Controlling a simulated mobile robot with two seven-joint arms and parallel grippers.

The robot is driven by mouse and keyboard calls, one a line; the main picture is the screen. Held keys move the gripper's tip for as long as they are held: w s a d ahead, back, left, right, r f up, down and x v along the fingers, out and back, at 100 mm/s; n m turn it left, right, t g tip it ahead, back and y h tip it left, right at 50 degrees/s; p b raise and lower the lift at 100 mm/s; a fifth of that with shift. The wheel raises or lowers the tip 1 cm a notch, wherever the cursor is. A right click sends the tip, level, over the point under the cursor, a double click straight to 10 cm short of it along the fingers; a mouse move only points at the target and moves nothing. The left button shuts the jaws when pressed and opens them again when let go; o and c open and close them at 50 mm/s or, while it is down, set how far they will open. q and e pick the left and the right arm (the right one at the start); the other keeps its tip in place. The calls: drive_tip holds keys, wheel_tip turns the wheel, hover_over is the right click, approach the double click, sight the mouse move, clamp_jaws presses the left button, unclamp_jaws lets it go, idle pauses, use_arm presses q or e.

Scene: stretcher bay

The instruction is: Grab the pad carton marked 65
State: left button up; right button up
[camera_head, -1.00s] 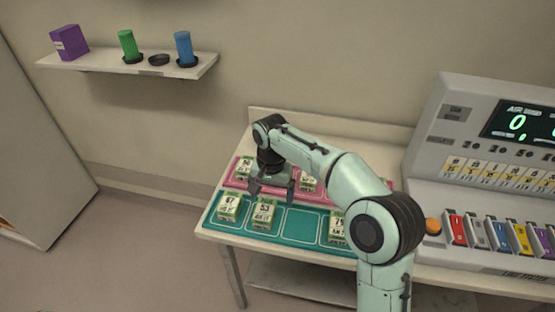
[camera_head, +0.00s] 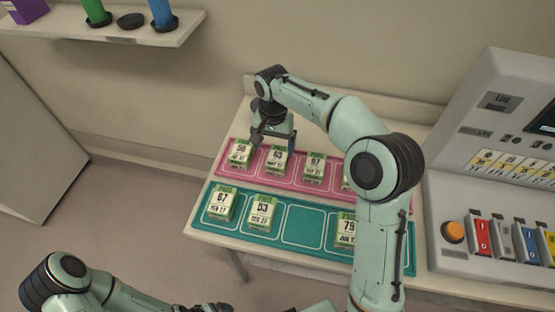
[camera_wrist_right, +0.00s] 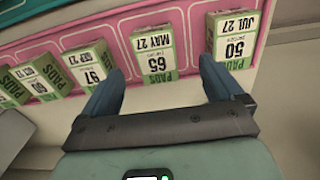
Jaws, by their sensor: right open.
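The pad carton marked 65 (camera_head: 276,161) is a white and green box standing on the pink mat, second from the left. In the right wrist view this carton (camera_wrist_right: 155,55) shows upside down, just ahead of my gripper. My right gripper (camera_head: 273,143) is open above and behind it. In the wrist view the blue-grey fingers (camera_wrist_right: 158,88) are spread to either side of the carton's line, with nothing between them. The carton appears untouched. My left arm enters at the bottom left; its fingers are not seen.
The carton marked 50 (camera_head: 239,153) stands left of it and another carton (camera_head: 315,166) right of it. The teal mat (camera_head: 305,222) in front holds several cartons and an empty slot. A grey console (camera_head: 490,200) stands at right. A shelf (camera_head: 110,33) hangs at upper left.

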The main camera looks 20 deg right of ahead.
sight(277, 157)
wheel_tip(277, 157, down, 3)
drive_tip(key=shift+f, duration=0.1)
drive_tip(key=f, duration=0.2)
drive_tip(key=d+f, duration=0.1)
drive_tip(key=f, duration=0.2)
drive_tip(key=shift+w+f, duration=0.1)
drive_tip(key=c, duration=1.2)
